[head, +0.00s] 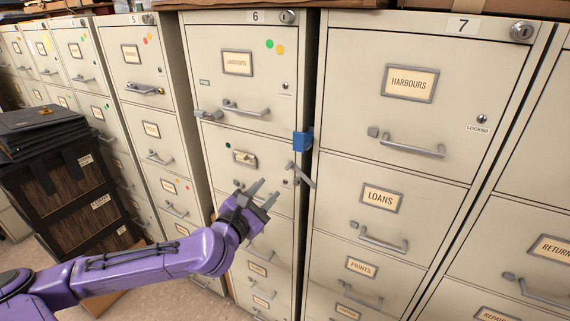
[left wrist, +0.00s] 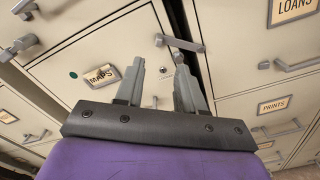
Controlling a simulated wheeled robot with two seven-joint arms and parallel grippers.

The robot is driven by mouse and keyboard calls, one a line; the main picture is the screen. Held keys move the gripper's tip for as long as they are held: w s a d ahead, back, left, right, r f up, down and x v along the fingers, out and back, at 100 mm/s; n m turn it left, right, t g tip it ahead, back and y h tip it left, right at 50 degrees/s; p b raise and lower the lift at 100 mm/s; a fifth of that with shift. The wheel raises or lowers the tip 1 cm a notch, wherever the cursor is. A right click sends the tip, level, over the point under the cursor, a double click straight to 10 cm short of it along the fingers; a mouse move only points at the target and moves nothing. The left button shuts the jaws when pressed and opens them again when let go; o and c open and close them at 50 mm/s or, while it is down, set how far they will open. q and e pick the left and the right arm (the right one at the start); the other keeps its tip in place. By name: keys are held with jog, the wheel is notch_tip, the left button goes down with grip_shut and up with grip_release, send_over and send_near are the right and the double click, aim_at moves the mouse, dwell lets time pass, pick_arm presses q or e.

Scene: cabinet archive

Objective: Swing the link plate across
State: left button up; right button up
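A grey metal bar, which looks like the link plate (head: 303,175), sits slanted at the edge between cabinets 6 and 7, below a blue block (head: 303,140). Its upper left end is at the right edge of cabinet 6. In the left wrist view the link plate (left wrist: 182,44) lies just beyond my fingertips, across the gap between the cabinets. My left gripper (head: 264,194) is open and empty, in front of cabinet 6, lower left of the plate. It also shows in the left wrist view (left wrist: 160,62), fingers spread. My right gripper is not in view.
Cabinet 6 (head: 224,58) and cabinet 7 (head: 349,85) stand side by side with protruding drawer handles. A "LOCKED" label (head: 478,129) is on cabinet 7's top drawer. A dark stack of boxes (head: 60,170) stands at the left. Open floor lies below my left arm.

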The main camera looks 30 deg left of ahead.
aim_at(287, 168)
pick_arm(q)
jog(key=shift+m, duration=0.4)
jog(key=w, duration=1)
jog(key=shift+w+a+b, duration=0.2)
jog(key=shift+w+b, duration=0.2)
grip_shut()
